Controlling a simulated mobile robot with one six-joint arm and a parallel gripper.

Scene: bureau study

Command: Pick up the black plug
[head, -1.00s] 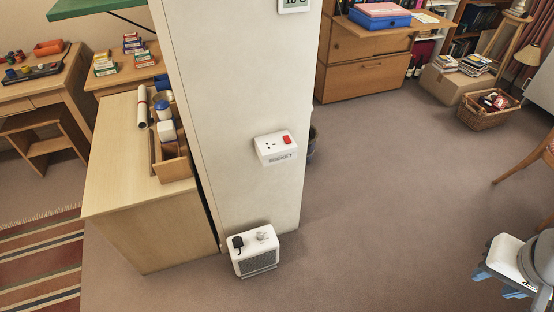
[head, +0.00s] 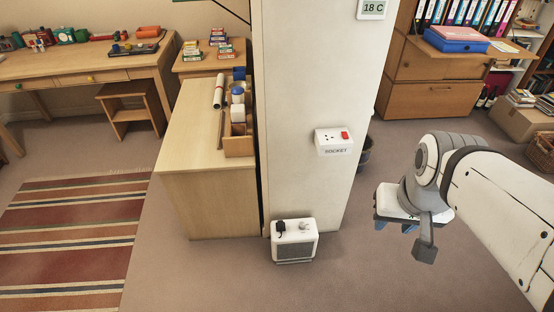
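The black plug (head: 280,227) rests on the top left of a small white heater (head: 295,241) on the floor, at the foot of the white pillar. A pale grey knob or plug (head: 304,226) sits beside it on the heater's top. My gripper (head: 395,227) is to the right of the heater, well apart from it, pointing down. Its blue fingertips show apart with nothing seen between them, so it looks open. The white wall socket (head: 333,142) with a red switch and a "SOCKET" label is on the pillar above the heater.
A wooden desk (head: 192,135) with a holder of items stands left of the pillar (head: 308,80). A dark bin (head: 366,151) is behind the pillar's right side. A striped rug (head: 75,235) lies at left. Carpet in front of the heater is clear.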

